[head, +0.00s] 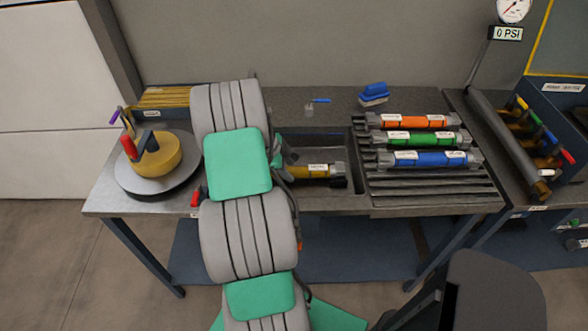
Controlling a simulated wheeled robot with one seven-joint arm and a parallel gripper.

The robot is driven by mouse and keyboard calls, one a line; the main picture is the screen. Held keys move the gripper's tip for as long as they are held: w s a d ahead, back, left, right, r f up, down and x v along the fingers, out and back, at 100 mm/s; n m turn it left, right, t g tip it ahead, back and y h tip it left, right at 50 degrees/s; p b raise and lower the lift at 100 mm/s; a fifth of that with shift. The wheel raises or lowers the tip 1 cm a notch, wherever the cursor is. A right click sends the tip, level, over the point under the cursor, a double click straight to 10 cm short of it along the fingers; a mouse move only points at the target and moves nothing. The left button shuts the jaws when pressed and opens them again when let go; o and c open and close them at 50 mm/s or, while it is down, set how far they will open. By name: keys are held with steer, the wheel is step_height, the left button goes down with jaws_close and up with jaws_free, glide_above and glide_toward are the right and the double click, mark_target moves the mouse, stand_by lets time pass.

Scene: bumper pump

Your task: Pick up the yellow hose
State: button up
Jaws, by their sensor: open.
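The yellow hose (312,171) lies sideways in a dark sunken tray (335,200) in the middle of the bench. It has a white label and dark end fittings. Its left end is hidden behind my arm and gripper. My gripper (286,162) is at the visible left part of the hose, mostly hidden behind my arm. It is open, and I cannot tell whether its fingers are around the hose or touching it.
Orange (415,122), green (424,139) and blue (430,158) hoses lie on a slotted rack (435,187) at right. A yellow device (157,158) stands on a round plate (135,180) at left. A blue brush (374,92) and a gauge (513,10) are farther back.

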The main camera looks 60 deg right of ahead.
steer(key=shift+x, duration=0.85)
jaws_close()
steer(key=shift+r, duration=0.1)
steer(key=shift+w, duration=0.1)
